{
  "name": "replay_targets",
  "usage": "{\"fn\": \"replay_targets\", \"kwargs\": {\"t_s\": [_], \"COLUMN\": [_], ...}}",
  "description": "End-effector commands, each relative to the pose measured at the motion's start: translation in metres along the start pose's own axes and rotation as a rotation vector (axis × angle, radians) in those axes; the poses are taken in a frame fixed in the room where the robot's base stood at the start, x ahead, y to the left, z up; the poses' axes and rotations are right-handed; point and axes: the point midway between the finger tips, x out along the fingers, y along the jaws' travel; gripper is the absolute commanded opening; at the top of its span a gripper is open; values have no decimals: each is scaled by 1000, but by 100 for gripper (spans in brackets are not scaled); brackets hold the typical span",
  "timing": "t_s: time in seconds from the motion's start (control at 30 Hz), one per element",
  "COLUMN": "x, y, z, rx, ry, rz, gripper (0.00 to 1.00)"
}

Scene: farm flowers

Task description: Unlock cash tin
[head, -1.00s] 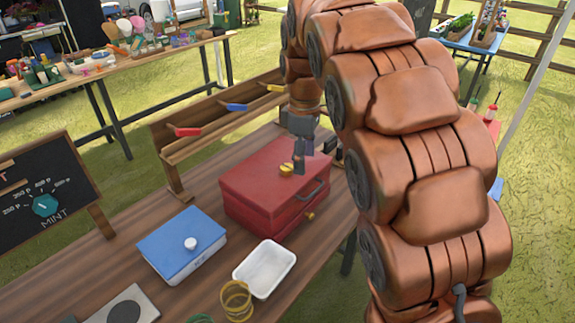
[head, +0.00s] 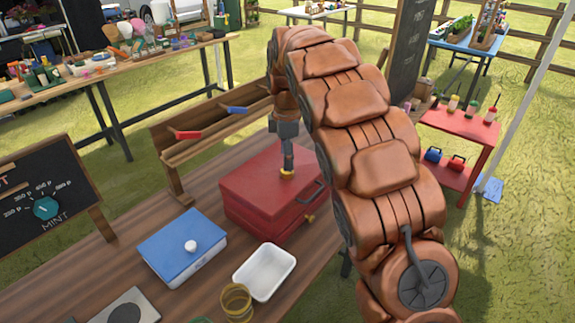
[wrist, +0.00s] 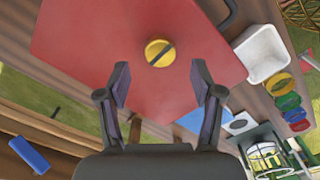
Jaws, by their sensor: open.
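The red cash tin (head: 262,190) stands shut on the wooden table, with a dark handle on its front side. A round yellow knob with a dark slot (wrist: 160,53) is on its lid. A second small yellow piece (head: 310,218) is on the tin's front. My gripper (head: 287,168) points down over the lid, its tips close to the yellow knob. In the wrist view my gripper (wrist: 161,78) is open, with the knob ahead between the fingertips and nothing held. Whether the tips touch the lid cannot be told.
A blue-lidded box (head: 182,245) with a white knob and an empty white tray (head: 264,272) stand in front of the tin. Yellow rings (head: 236,300) lie beside the tray. A wooden rack (head: 215,130) with red and blue pieces stands behind. A chalkboard (head: 45,195) is at the left.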

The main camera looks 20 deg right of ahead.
Motion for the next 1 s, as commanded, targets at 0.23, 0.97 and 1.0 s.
{"fn": "replay_targets", "kwargs": {"t_s": [0.23, 0.97, 1.0], "x": [28, 42, 42], "y": [-1, 0, 0], "z": [1, 0, 0], "rx": [1, 1, 1], "ry": [-2, -1, -1], "rz": [-5, 0, 0], "gripper": [66, 44, 40]}}
